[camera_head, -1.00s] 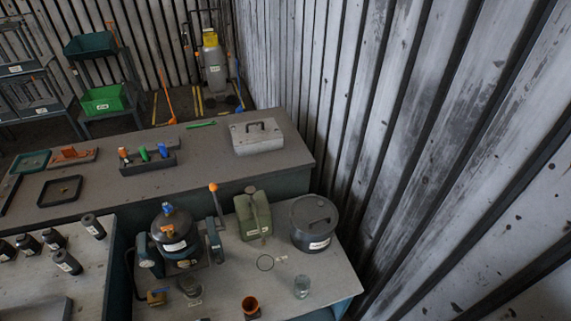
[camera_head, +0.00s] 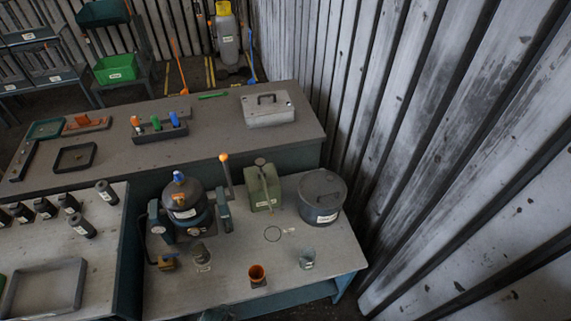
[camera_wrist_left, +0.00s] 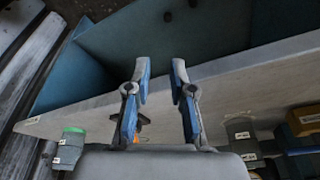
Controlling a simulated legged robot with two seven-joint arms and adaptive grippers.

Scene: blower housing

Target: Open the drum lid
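The dark grey drum (camera_head: 318,200) stands upright at the right end of the near bench, close to the corrugated wall. Its round lid (camera_head: 321,184) sits on top and looks closed; a small grip shows on it. In the left wrist view my left gripper (camera_wrist_left: 160,75) is open, its two blue-and-grey fingers apart with nothing between them. It is by the edge of a grey bench top, and the drum cannot be made out in that view. My right gripper is in no view.
A grey box (camera_head: 268,108) lies on the bench behind.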

